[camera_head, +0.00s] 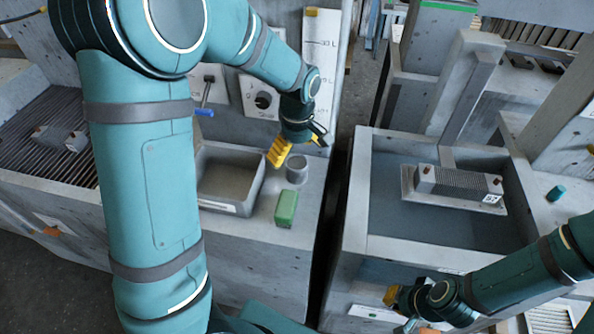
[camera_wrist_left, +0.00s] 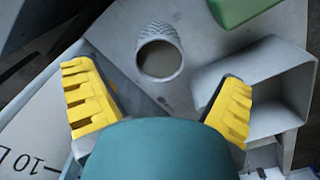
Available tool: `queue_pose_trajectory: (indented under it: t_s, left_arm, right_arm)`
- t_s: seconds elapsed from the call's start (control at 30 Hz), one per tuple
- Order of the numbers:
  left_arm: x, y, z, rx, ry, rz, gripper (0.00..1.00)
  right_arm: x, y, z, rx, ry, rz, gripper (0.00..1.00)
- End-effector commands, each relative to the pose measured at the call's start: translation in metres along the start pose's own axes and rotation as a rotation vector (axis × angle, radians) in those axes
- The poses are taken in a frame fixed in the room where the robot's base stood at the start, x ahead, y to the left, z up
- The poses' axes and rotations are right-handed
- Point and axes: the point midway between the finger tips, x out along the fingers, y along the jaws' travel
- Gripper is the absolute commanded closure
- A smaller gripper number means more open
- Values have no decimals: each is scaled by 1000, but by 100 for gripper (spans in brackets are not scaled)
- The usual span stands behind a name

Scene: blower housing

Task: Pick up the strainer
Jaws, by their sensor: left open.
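The strainer looks like a small grey cup with a mesh-textured wall. It stands upright on the grey counter (camera_head: 304,212) in the head view (camera_head: 297,172), and it also shows in the left wrist view (camera_wrist_left: 160,54). My left gripper (camera_head: 299,146) is open, its yellow fingers spread, just above the strainer in the head view. In the left wrist view the gripper (camera_wrist_left: 157,88) has the strainer ahead, roughly centred between the fingers and apart from them. My right gripper (camera_head: 402,302) is at the lower right, far from the strainer; its jaw opening is unclear.
A green block (camera_head: 286,208) lies in front of the strainer. A grey basin (camera_head: 240,208) is to its left. A marked panel (camera_head: 320,70) rises behind. A gap separates this counter from a tank (camera_head: 385,246) holding a finned block (camera_head: 455,186).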

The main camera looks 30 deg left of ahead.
Motion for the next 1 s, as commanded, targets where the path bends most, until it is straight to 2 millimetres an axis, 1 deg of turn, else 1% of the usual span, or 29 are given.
queue_pose_trajectory:
  t_s: [0.13,0.3,0.4,0.53,0.73,0.77,0.8,0.87,0.9,0.97,1.0]
  left_arm:
    - [12,0,0,0,-1,-2,4]
    - [39,0,0,-1,-1,-2,4]
    - [50,0,0,-1,-1,-1,4]
    - [56,0,0,0,-1,0,4]
    - [56,0,0,0,0,1,4]
    - [56,0,0,0,0,1,10]
    - [56,0,0,0,0,1,24]
    - [56,0,0,0,0,1,45]
    - [56,0,0,0,0,1,59]
    - [56,0,0,0,0,1,80]
    - [56,0,0,0,0,1,81]
  right_arm:
    - [3,1,0,-1,0,0,100]
    - [10,4,-1,-1,4,0,100]
    - [13,5,-1,-1,5,0,100]
    - [14,5,-1,-1,6,0,100]
    - [13,5,-2,-1,7,0,100]
    - [13,5,-2,-1,7,0,100]
    - [13,5,-2,-1,7,0,100]
    - [13,5,-2,-1,7,0,100]
    - [13,5,-2,-1,7,0,100]
    - [13,5,-2,-1,7,0,100]
    - [13,5,-2,-1,7,0,100]
